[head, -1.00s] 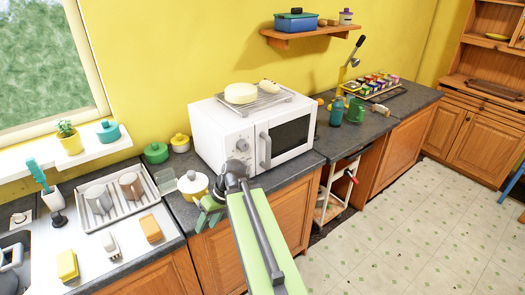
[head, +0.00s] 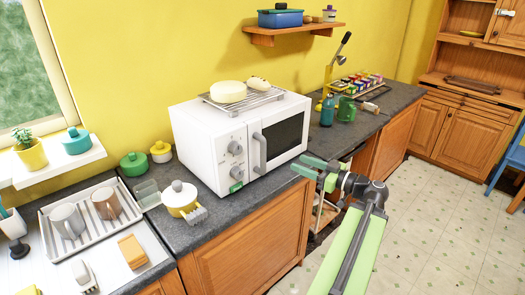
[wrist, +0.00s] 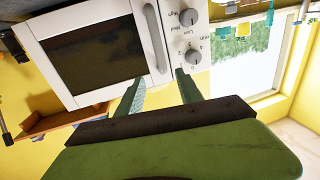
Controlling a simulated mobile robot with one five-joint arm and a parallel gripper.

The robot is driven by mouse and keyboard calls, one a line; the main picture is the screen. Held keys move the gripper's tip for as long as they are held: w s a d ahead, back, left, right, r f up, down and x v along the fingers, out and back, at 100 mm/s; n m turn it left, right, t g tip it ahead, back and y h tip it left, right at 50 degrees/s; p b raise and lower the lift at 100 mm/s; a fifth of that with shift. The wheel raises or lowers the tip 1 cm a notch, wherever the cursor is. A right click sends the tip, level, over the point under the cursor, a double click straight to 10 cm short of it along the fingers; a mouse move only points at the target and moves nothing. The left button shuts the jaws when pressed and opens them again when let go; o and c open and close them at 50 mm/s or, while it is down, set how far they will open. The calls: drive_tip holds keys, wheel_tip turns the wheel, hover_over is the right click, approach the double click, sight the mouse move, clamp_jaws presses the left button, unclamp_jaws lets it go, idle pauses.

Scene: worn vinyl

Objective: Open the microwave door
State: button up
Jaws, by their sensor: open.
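The white microwave (head: 207,150) stands on the dark counter with its door (head: 284,137) shut. Its grey vertical handle (head: 259,153) is at the door's left edge, beside the knobs. The wrist view shows the microwave upside down, with the door window (wrist: 95,57), the handle (wrist: 154,38) and the knobs (wrist: 190,38). My gripper (head: 310,168) is open and empty, in front of and to the right of the microwave in the head view. In the wrist view its two fingers (wrist: 160,82) point toward the microwave's front, apart from the handle.
A rack (head: 243,98) with food lies on top of the microwave. A teal bottle (head: 327,111) and green mug (head: 346,109) stand to the right. The tiled floor (head: 425,230) in front is clear.

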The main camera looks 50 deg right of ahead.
sight(263, 149)
drive_tip(key=w, duration=0.5)
drive_tip(key=w+a, duration=0.1)
drive_tip(key=w, duration=0.4)
drive_tip(key=w+a, duration=0.1)
drive_tip(key=w, duration=0.5)
drive_tip(key=shift+a, duration=0.1)
clamp_jaws()
idle(0.6)
